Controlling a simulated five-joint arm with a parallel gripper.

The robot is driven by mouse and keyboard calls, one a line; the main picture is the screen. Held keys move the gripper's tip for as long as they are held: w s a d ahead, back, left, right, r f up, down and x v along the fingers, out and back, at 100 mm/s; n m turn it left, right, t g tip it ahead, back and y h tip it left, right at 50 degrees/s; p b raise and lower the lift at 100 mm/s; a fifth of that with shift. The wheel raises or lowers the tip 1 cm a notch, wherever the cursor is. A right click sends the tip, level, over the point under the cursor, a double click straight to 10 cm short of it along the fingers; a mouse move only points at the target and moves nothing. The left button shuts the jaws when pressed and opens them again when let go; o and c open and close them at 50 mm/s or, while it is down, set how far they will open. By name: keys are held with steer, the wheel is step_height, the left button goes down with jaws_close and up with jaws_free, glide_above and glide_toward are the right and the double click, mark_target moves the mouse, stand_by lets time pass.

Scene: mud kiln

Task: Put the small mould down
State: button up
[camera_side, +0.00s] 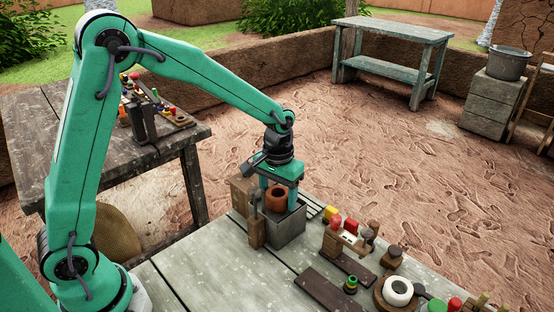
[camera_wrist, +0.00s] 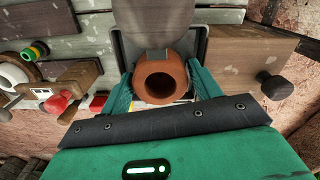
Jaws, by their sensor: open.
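The small mould looks to be the orange-brown clay cup (camera_side: 277,199) with a round hole, at the grey metal box (camera_side: 288,229) on the near table. In the wrist view the clay cup (camera_wrist: 149,82) sits upright between my green fingers, its hole facing the camera. My gripper (camera_side: 279,193) is open around it, a finger on each side; I cannot tell whether they touch it. The grey box (camera_wrist: 128,45) shows behind the cup in the wrist view. The cup's underside is hidden, so I cannot tell what it rests on.
A wooden box (camera_side: 241,192) and an upright wooden piece (camera_side: 256,232) stand close by the grey box. To the right are a rack with red and yellow pieces (camera_side: 348,236), a dark board (camera_side: 325,290) and a white ring (camera_side: 398,289). The table's front left is clear.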

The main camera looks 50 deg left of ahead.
steer(key=shift+r, duration=0.1)
step_height(320, 180, up, 12)
stand_by(0.7)
steer(key=shift+s+r, duration=0.1)
stand_by(0.4)
steer(key=s+a+r+m+t, duration=0.1)
steer(key=s+a+t, duration=0.1)
steer(key=s, duration=0.8)
steer(key=s+a+r+m+t, duration=0.1)
steer(key=s+a+r+t, duration=0.1)
steer(key=s, duration=0.8)
steer(key=shift+s+a+t, duration=0.2)
steer(key=shift+a+t, duration=0.55)
steer(key=shift+t, duration=0.05)
